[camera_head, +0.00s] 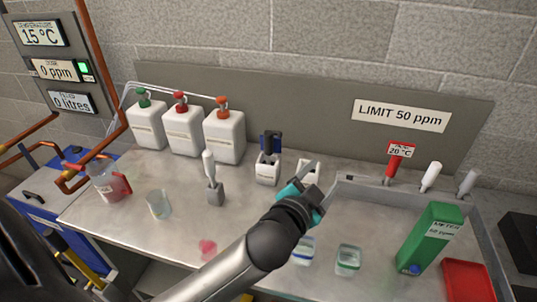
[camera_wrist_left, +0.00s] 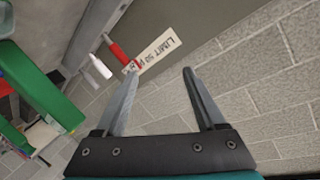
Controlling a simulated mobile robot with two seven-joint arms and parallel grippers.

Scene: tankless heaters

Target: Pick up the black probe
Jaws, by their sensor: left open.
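A dark black-and-blue item (camera_head: 270,142), which looks like the black probe, stands upright in a small white holder (camera_head: 267,172) at the middle of the bench. My left gripper (camera_head: 327,174) is open and empty, to the right of that holder and apart from it. A second white holder (camera_head: 305,166) is partly hidden behind a finger. In the left wrist view, the open fingers (camera_wrist_left: 160,72) have nothing between them but the grey panel and block wall beyond. The probe does not show in that view. My right gripper is not in view.
A white-handled tool (camera_head: 209,165) stands in a grey holder to the left. White bottles (camera_head: 183,130) line the back. A beaker (camera_head: 158,204), small glass dishes (camera_head: 348,259) and a green box (camera_head: 429,238) are on the bench.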

